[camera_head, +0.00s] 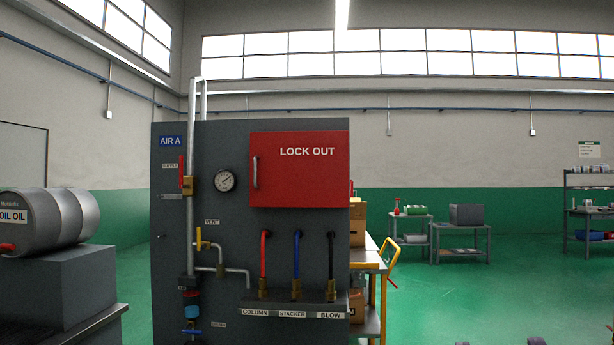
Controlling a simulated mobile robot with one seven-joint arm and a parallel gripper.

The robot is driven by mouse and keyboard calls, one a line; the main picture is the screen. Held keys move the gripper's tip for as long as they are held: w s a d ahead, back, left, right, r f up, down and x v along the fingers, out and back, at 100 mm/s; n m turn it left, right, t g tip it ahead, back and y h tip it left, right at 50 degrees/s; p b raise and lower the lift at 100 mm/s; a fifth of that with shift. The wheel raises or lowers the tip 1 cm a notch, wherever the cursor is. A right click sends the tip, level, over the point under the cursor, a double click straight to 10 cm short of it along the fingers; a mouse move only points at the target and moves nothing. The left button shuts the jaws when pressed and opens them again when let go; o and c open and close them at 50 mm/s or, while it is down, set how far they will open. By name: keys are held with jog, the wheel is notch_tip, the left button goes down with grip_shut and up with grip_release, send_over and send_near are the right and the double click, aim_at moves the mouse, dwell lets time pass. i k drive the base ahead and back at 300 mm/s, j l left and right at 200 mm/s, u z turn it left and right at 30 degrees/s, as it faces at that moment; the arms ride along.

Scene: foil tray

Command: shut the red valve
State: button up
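A grey panel (210,262) marked AIR A stands left of centre. A red lever (182,172) labelled SUPPLY points upward, roughly in line with the vertical grey pipe (190,130). It sits at a brass valve body (190,185) on that pipe. A second red part, the bent red hose or handle (264,255), rises from a brass fitting above the COLUMN label. The picture does not show for sure which of these is called the red valve. My gripper is not in view.
A red LOCK OUT box (300,168) juts from the panel's upper right. A gauge (224,181), yellow VENT lever (199,240) and blue lever (191,331) share the panel. Green floor (480,290) is open at right.

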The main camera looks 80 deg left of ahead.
aim_at(182, 186)
jog(key=u, duration=2.7)
jog(key=i+j+u, duration=0.5)
jog(key=i+l, duration=0.05)
jog(key=l, duration=0.05)
